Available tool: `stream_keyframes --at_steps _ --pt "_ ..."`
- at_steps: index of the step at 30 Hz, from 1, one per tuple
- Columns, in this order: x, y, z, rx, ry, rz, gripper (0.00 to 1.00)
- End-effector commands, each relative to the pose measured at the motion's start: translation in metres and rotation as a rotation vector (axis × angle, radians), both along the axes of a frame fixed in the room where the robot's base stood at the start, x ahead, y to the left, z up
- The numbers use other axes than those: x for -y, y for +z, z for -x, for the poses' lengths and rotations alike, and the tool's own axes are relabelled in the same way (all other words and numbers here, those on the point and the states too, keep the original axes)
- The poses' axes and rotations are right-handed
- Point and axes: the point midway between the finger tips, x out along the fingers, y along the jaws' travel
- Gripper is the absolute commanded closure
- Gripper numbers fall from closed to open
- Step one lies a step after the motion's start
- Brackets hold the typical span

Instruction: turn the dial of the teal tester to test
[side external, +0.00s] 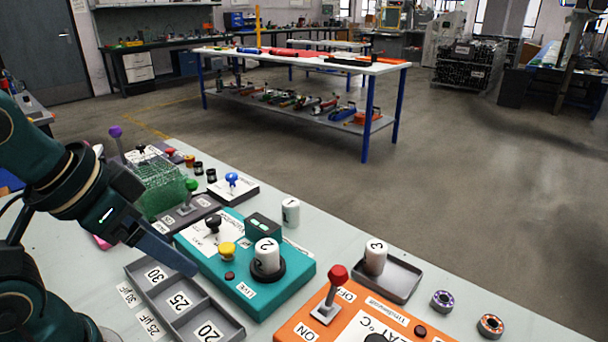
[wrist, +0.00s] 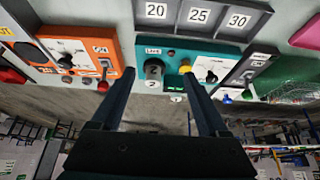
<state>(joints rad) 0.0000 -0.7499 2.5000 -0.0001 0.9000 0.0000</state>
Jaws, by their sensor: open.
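The teal tester (side external: 287,283) lies on the bench in the middle of the side view, and it also shows at the top of the wrist view (wrist: 142,49). Its black dial (side external: 213,223) sits on a white printed plate, right of the yellow knob in the wrist view (wrist: 211,76). The dial's setting is too small to read. White tube 2 (side external: 267,252) stands upright in the tester's black ring, by a LIVE label. My gripper (wrist: 157,73) is open and empty. In the side view its finger reaches over the grey tray's edge, apart from the dial.
A grey tray (side external: 215,325) marked 30, 25 and 20 lies in front of the tester. An orange box (side external: 300,325) with a red lever stands right. Tube 3 (side external: 376,257) stands in a grey dish; tube 1 (side external: 291,212) stands behind. Levers and a green mesh basket (side external: 160,188) crowd the left.

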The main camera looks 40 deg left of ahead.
Motion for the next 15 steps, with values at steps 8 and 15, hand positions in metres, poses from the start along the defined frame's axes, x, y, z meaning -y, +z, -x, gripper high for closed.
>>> stream_keyframes --at_steps 8,15 --pt "0.0000 0.0000 0.0000 0.000 0.000 0.000 0.22" --pt "0.0000 -0.0004 0.0017 -0.009 0.048 0.025 0.29"
